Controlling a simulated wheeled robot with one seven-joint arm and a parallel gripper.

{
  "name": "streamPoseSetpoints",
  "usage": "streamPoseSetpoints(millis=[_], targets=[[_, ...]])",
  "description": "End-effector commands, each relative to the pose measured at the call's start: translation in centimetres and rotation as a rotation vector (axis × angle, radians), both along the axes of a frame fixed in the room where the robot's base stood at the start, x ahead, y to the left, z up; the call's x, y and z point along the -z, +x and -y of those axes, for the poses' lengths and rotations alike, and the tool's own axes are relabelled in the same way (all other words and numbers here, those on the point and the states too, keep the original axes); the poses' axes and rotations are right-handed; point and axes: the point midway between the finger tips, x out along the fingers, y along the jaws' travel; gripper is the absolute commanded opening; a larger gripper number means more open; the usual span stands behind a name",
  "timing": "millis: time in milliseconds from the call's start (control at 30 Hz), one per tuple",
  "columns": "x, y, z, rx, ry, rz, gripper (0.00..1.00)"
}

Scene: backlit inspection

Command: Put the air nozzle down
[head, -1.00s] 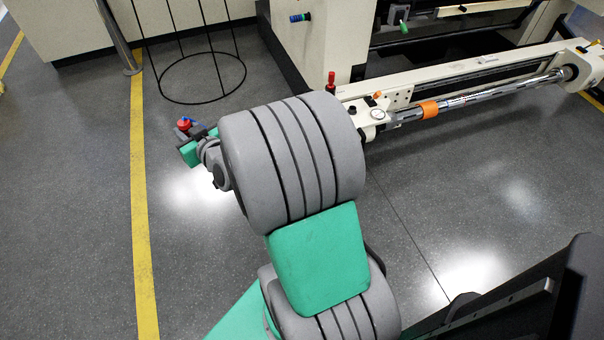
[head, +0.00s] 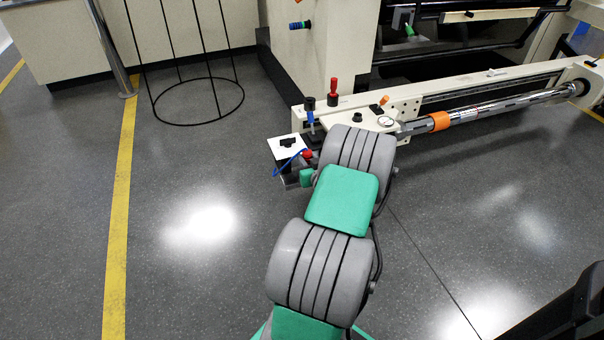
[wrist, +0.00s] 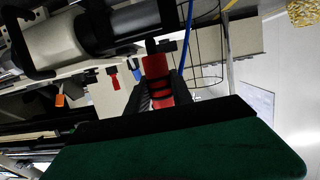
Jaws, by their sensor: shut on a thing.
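The air nozzle is the red piece (wrist: 156,70) between my gripper's two dark fingers in the wrist view; it also shows as a small red spot (head: 307,154) in the head view. My gripper (wrist: 160,84) is shut on it. A blue hose (wrist: 187,38) runs beside it in the wrist view and shows as a blue curve (head: 290,162) in the head view. In the head view, my gripper is beside a small stand with a white top (head: 281,145) and a black piece on it. My wrist partly hides the nozzle there.
The cream machine bed (head: 450,97) is right of my gripper, with a red-handled lever (head: 333,90) and a black-and-blue handle (head: 310,112) close by. A black wire hoop frame (head: 198,101) stands at the back left. The floor to the left is clear.

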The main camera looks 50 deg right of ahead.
Motion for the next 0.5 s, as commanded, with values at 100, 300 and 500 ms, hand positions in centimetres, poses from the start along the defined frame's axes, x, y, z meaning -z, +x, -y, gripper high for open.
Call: streamPoseSetpoints(millis=[100, 300, 500], targets=[[2.2, 3.0, 1.9, -0.005, -0.002, -0.001, 0.0], [6.4, 6.2, 4.2, -0.002, 0.002, -0.001, 0.0], [8.1, 7.5, 5.2, 0.0, 0.001, 0.0, 0.0]])
